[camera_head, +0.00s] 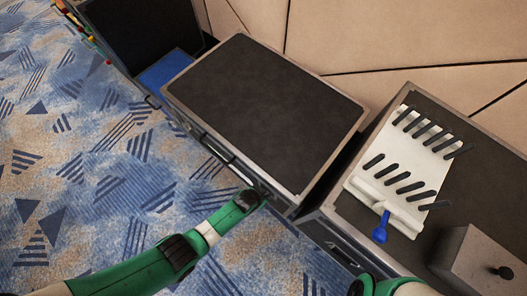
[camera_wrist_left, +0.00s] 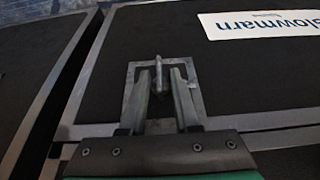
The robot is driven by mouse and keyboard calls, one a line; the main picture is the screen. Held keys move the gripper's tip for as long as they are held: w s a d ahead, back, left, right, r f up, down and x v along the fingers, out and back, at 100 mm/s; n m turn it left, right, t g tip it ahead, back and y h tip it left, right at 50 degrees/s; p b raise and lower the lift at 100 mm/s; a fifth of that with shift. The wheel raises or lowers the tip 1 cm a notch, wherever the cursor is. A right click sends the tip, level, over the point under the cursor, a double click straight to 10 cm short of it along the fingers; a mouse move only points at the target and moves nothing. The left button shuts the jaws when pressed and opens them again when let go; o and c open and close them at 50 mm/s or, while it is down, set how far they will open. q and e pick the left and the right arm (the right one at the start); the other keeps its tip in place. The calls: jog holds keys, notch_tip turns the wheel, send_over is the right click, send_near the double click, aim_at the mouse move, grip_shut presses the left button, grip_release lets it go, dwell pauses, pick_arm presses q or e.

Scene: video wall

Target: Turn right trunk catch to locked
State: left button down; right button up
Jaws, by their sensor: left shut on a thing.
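The black trunk (camera_head: 262,105) with metal edges stands in the middle of the head view. In the left wrist view, its dark side panel (camera_wrist_left: 235,75) carries a catch (camera_wrist_left: 158,70) in a square metal plate (camera_wrist_left: 131,88). The catch's upright metal tab stands between my left fingertips. My left gripper (camera_head: 252,194) is at the trunk's front side, near its right corner, and is shut on the tab; the fingers (camera_wrist_left: 160,85) also show in the left wrist view. My right gripper (camera_head: 357,287) is at the bottom edge, partly cut off, and its jaws cannot be made out.
Another trunk (camera_head: 345,200) stands at the right, bearing a white rack (camera_head: 380,195) of dark sticks, a blue-handled tool (camera_head: 381,230) and a grey box (camera_head: 478,258). A further dark case (camera_head: 140,35) is at the upper left. Patterned carpet (camera_head: 95,150) lies open at the left.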

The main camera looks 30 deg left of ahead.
pick_arm(q)
jog(key=shift+d+f+y, duration=0.1)
jog(key=shift+y, duration=0.3)
jog(key=shift+s, duration=0.1)
jog(key=shift+d+f+m+t+y+b, duration=0.15)
jog(key=shift+m+t+y+b, duration=0.2)
jog(key=shift+y+b, duration=0.75)
jog(key=shift+d+m+t+y+b, duration=0.15)
jog(key=shift+m+t+y+b, duration=0.25)
jog(key=shift+y, duration=1.3)
jog(key=c, duration=1)
grip_release()
